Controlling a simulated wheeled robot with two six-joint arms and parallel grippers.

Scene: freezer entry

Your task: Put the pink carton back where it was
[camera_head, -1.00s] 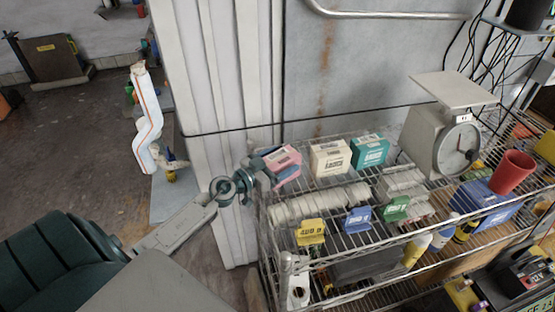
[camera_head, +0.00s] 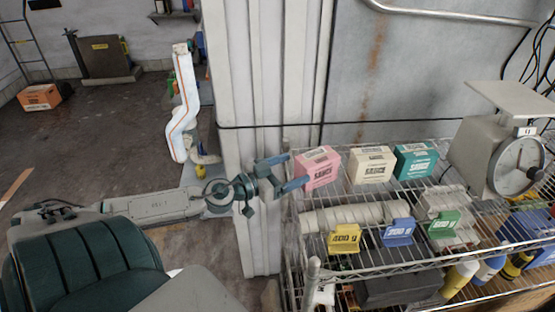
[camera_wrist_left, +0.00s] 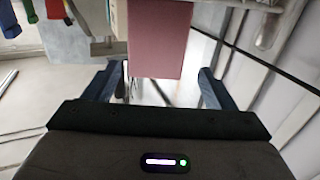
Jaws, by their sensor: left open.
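The pink carton (camera_head: 318,167) stands upright on the top wire shelf (camera_head: 300,232), at the left end of the carton row. A cream carton (camera_head: 371,167) and a teal carton (camera_head: 414,161) stand to its right. My left gripper (camera_head: 291,172) is open, just left of the pink carton. In the left wrist view the pink carton (camera_wrist_left: 158,38) shows ahead, beyond the open, empty fingers (camera_wrist_left: 158,88). My right gripper is not in view.
Yellow (camera_head: 344,238), blue (camera_head: 397,232) and green (camera_head: 443,224) tags hang at the shelf's front edge. A scale (camera_head: 500,150) stands at the right. A ribbed wall panel (camera_head: 262,80) rises behind my left gripper.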

